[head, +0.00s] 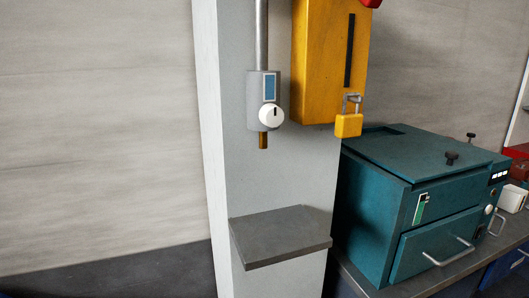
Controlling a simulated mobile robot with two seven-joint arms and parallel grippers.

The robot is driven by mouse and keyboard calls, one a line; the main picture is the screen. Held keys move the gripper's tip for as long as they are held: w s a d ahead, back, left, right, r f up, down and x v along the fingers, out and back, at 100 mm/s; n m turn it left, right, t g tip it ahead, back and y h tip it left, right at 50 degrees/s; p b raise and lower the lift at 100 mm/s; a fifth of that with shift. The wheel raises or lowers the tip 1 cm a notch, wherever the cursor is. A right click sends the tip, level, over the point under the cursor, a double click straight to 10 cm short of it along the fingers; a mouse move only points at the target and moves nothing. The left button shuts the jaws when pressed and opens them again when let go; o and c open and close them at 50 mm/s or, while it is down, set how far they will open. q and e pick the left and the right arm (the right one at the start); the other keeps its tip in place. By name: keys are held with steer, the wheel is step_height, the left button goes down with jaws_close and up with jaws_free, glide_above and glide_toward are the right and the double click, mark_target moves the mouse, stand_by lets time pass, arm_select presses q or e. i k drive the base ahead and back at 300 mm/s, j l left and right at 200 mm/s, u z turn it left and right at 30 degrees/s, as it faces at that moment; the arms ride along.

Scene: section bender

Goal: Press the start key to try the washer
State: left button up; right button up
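A teal box-shaped machine (375,215), which looks like the washer, stands on a bench at the right. It has a lid on top with black knobs (452,158). Its front has a drawer-like panel with a metal handle (448,252). A small green and white element (420,208) sits at the upper left of the front. A dark display with light marks (499,175) and a round white button or dial (488,209) are at the right end. I cannot tell which part is the start key. Neither gripper is in view.
A yellow box (329,60) with a black slot and yellow padlock (348,124) hangs on a grey column. Beside it is a grey unit with a white knob (271,116) on a pipe. A grey shelf (280,236) juts out below. Red and white items crowd the far right.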

mark_target(488, 208)
steer(key=i+l+z, duration=0.1)
steer(key=z, duration=0.3)
steer(key=i+z, duration=0.25)
steer(key=z, duration=0.2)
